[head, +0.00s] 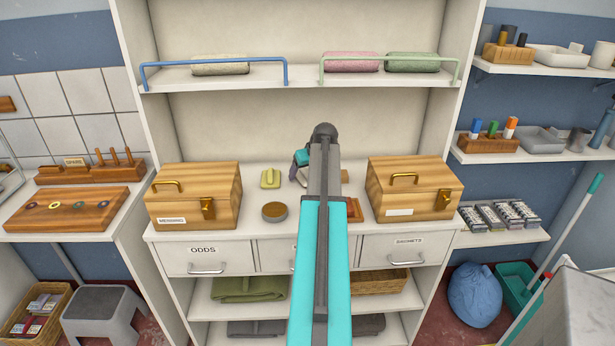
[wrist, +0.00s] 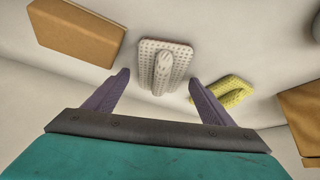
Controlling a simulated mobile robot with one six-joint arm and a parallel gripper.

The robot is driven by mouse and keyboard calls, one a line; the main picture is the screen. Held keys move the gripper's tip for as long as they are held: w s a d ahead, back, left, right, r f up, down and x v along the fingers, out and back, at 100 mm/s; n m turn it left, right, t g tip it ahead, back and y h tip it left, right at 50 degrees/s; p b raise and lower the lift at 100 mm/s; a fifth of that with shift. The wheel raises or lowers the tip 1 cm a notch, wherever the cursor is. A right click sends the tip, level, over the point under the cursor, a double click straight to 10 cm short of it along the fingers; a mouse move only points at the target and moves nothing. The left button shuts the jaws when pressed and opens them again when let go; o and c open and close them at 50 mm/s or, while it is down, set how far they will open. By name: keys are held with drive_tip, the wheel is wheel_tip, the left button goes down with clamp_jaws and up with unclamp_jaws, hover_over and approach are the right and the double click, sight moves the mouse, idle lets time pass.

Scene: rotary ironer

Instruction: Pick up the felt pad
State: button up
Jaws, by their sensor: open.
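A pale grey, dimpled pad with a raised grip along its middle (wrist: 153,76) lies flat on the counter in the wrist view; it looks like the felt pad. In the head view a small grey part of it seems to show beside my arm, mostly hidden. A similar yellow pad with a grip (head: 270,178) lies to its left there, and it also shows at the right in the wrist view (wrist: 237,92). My gripper (wrist: 158,78) is open and empty, its fingertips pointing toward the grey pad, one on each side of its near end. Contact cannot be told.
A brown block (wrist: 75,28) lies beside the grey pad. A round brown-topped tin (head: 274,212) sits at the counter front. Wooden boxes stand left (head: 195,196) and right (head: 414,190). A railed shelf (head: 300,76) with folded cloths hangs above.

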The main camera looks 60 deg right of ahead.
sight(306, 171)
drive_tip(key=c, duration=1.2)
drive_tip(key=shift+r, duration=0.2)
drive_tip(key=shift+c, duration=0.2)
drive_tip(key=shift+r+b, duration=0.55)
drive_tip(key=shift+r, duration=0.9)
drive_tip(key=s+a, duration=0.1)
drive_tip(key=a, duration=0.4)
drive_tip(key=s+a+r+b, duration=0.1)
drive_tip(key=a, duration=0.4)
drive_tip(key=s+a+b, duration=0.1)
drive_tip(key=a, duration=0.4)
drive_tip(key=shift+s+a+r, duration=0.3)
drive_tip(key=shift+r, duration=0.1)
drive_tip(key=o, duration=0.6)
drive_tip(key=c, duration=0.3)
drive_tip(key=shift+c, duration=0.6)
